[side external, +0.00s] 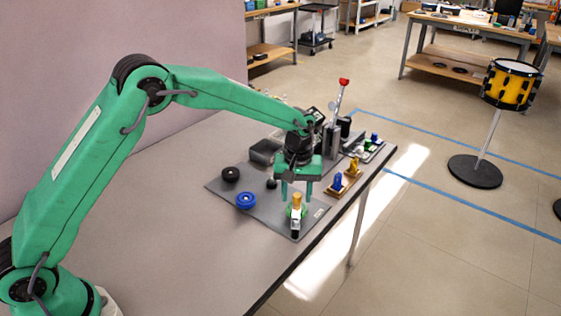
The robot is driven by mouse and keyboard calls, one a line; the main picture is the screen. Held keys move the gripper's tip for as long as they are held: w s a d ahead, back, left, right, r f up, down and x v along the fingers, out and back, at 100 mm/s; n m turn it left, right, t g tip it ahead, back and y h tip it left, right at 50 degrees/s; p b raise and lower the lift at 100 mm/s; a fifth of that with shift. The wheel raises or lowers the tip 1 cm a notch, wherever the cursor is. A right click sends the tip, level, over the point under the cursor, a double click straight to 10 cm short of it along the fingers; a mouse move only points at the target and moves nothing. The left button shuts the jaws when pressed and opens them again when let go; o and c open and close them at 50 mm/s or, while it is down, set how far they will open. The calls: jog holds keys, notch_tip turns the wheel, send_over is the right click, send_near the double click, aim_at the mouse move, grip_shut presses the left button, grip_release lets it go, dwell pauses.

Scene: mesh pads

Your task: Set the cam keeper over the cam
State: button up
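My gripper (297,194) points straight down over the grey mat (268,212), its two green fingers apart with a gap between them. A small upright piece with a yellow top (297,199), a green part and a black-and-white lower part stands near the mat's front corner. Its top appears between or just in front of the fingertips; I cannot tell whether they touch it. I cannot tell which of these pieces is the cam or the cam keeper.
Right of my gripper stand a blue peg (338,181) and a yellow peg (353,168) on small bases. Behind are a grey bin (265,152) and a tall lever with a red knob (344,82). The table (190,220) is bare left of the mat.

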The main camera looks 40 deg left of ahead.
jog(key=shift+r, duration=3.85)
jog(key=shift+r, duration=0.1)
